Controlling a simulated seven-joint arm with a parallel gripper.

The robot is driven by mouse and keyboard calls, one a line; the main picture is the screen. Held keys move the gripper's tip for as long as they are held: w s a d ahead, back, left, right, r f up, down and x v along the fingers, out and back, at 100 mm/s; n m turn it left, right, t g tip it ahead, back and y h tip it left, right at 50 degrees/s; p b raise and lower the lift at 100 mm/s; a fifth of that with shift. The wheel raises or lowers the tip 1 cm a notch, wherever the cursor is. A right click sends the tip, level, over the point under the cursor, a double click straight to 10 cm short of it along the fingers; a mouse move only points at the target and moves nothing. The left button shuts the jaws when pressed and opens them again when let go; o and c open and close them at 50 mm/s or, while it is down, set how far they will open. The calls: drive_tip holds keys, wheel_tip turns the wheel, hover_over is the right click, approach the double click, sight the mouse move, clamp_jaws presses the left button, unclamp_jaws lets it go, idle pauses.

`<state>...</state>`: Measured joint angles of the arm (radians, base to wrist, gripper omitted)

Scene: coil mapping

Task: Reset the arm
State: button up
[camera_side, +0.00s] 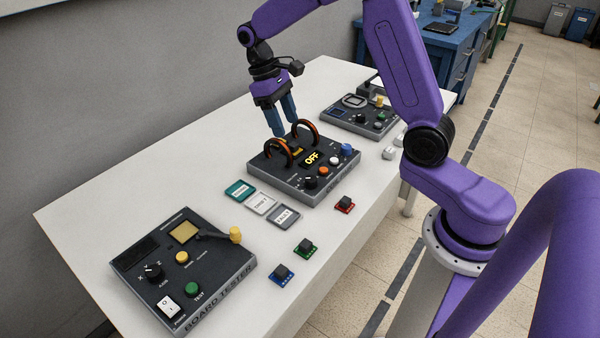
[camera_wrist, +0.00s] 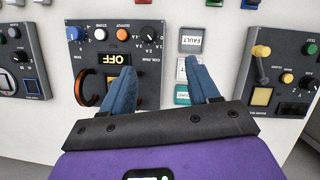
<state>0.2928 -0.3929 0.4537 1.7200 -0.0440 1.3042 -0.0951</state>
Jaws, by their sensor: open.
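My gripper (camera_side: 282,122) is open and empty. In the side view its blue fingers hang above the coil device (camera_side: 318,192), close to its two upright orange-and-black coils (camera_side: 277,153), (camera_side: 305,133). I cannot tell whether a finger touches a coil. The device's display (camera_side: 312,159) reads OFF. In the wrist view my gripper (camera_wrist: 160,70) has its fingers spread, one overlapping the coil device (camera_wrist: 83,50) and the other overlapping the label cards. One coil (camera_wrist: 88,88) shows there; the other is mostly hidden behind a finger.
A board tester (camera_side: 150,262) with a yellow-knobbed lever stands front left. Teal (camera_side: 240,190), white (camera_side: 260,203) and grey (camera_side: 284,215) cards lie between it and the coil device. Red (camera_side: 344,204), green (camera_side: 306,247) and blue (camera_side: 282,274) small modules line the right edge. Another device (camera_side: 350,121) stands behind.

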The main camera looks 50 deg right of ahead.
drive_tip(key=s+a+r+n+t, duration=0.15)
drive_tip(key=s+a+n, duration=0.25)
drive_tip(key=s, duration=0.5)
drive_tip(key=s+a+r+n+t, duration=0.1)
drive_tip(key=s+a+n+t, duration=0.2)
drive_tip(key=s, duration=0.7)
drive_tip(key=s+n+y, duration=0.1)
drive_tip(key=s+n, duration=0.2)
drive_tip(key=s, duration=0.6)
drive_tip(key=shift+s+f, duration=0.35)
drive_tip(key=shift+d+g, duration=0.1)
drive_tip(key=shift+g, duration=0.15)
